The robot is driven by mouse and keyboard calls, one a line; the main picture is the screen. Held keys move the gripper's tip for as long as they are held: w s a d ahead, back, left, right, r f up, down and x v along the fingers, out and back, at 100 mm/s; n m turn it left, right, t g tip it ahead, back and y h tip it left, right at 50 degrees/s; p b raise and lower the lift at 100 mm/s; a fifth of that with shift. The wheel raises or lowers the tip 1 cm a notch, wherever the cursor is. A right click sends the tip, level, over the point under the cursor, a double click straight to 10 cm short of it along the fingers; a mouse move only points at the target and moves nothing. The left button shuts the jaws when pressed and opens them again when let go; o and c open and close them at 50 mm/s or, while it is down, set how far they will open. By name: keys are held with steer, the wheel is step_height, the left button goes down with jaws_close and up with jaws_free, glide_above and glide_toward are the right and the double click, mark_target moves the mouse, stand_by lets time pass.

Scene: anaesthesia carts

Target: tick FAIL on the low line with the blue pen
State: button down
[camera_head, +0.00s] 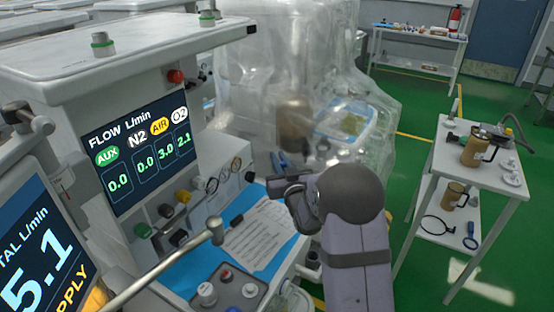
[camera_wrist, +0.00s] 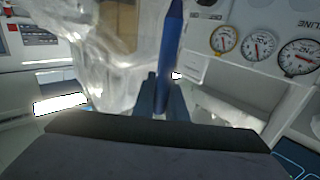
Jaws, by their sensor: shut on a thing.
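My gripper (camera_head: 284,186) is over the far right part of the cart's work surface, near the right edge of a printed white sheet (camera_head: 258,236). In the wrist view my gripper (camera_wrist: 163,98) is shut on a blue pen (camera_wrist: 170,48), which stands out from between the fingers. A small blue part of the pen (camera_head: 283,160) also shows above the gripper in the head view. The sheet lies on a blue backing. Its print is too small to read, so I cannot pick out the low line or its FAIL box. My arm covers part of the right side.
The flow display (camera_head: 137,155) stands behind and left of the sheet. A second screen (camera_head: 40,245) and a metal rod (camera_head: 165,268) are nearer. Clear plastic sheeting (camera_head: 290,60) hangs behind my gripper. A white side table (camera_head: 480,178) with several items stands at the right.

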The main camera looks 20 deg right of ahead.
steer(key=shift+f, duration=0.1)
step_height(320, 180, down, 7)
steer(key=b, duration=0.3)
steer(key=shift+r+b, duration=0.2)
steer(key=shift+b, duration=0.2)
steer(key=shift+f+b, duration=0.55)
steer(key=shift+f, duration=0.05)
stand_by(1.6)
steer(key=shift+w+d+b, duration=0.25)
steer(key=shift+d+b, duration=0.05)
steer(key=shift+b, duration=0.4)
stand_by(1.6)
stand_by(0.5)
step_height(320, 180, up, 7)
steer(key=p, duration=0.4)
stand_by(0.5)
steer(key=shift+d, duration=0.1)
stand_by(0.4)
